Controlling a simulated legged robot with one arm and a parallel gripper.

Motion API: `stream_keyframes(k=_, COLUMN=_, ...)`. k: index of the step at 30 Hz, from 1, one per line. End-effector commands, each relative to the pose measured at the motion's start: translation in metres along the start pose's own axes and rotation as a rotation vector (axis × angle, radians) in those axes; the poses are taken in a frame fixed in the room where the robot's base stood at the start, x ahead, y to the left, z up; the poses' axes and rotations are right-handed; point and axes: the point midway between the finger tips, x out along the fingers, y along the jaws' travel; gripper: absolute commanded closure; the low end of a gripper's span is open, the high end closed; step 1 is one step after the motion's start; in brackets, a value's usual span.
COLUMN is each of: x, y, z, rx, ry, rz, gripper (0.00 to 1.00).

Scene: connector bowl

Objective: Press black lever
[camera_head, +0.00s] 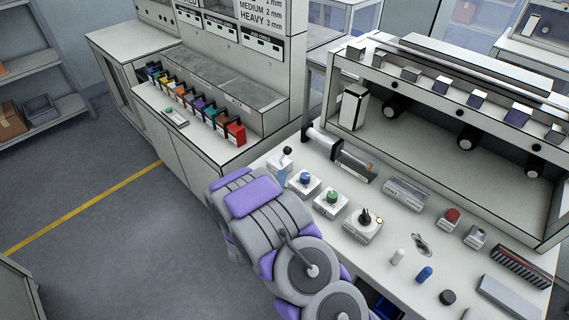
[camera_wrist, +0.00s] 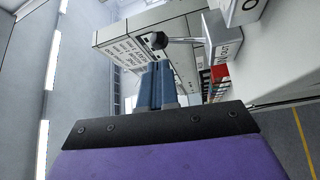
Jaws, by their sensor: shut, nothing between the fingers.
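The black lever has a dark ball knob (camera_wrist: 155,41) on a metallic shaft reaching out from a light box (camera_wrist: 222,48) in the wrist view. In the head view the black-topped lever (camera_head: 286,151) stands on a small box at the near left end of the bench. My gripper (camera_wrist: 157,66) has blue fingers, shut and empty. In the wrist view its tips appear just below the knob; a gap in depth cannot be judged.
The bench (camera_head: 308,155) also holds a blue button (camera_head: 305,178), a green button (camera_head: 333,196), a black knob (camera_head: 364,216) and a red button (camera_head: 452,214). A lower counter with coloured bins (camera_head: 236,131) is to the left. Open floor (camera_head: 100,235) lies left of my arm.

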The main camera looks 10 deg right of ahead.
Motion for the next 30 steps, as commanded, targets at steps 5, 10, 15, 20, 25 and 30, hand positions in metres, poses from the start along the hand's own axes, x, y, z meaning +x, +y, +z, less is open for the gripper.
stream_keyframes(k=5, x=0.032, y=-0.001, z=0.001, rx=0.001, ry=-0.002, rz=0.003, gripper=1.0)
stream_keyframes(k=10, x=0.056, y=-0.002, z=0.001, rx=0.001, ry=-0.001, rz=0.002, gripper=1.0)
stream_keyframes(k=15, x=0.071, y=-0.001, z=0.001, rx=0.0, ry=-0.002, rz=0.002, gripper=1.0)
stream_keyframes(k=20, x=0.075, y=-0.001, z=0.0, rx=-0.001, ry=0.0, rz=0.001, gripper=1.0)
stream_keyframes(k=25, x=0.075, y=0.0, z=0.0, rx=-0.001, ry=0.0, rz=0.0, gripper=1.0)
stream_keyframes(k=30, x=0.075, y=0.0, z=-0.001, rx=-0.004, ry=0.0, rz=-0.002, gripper=1.0)
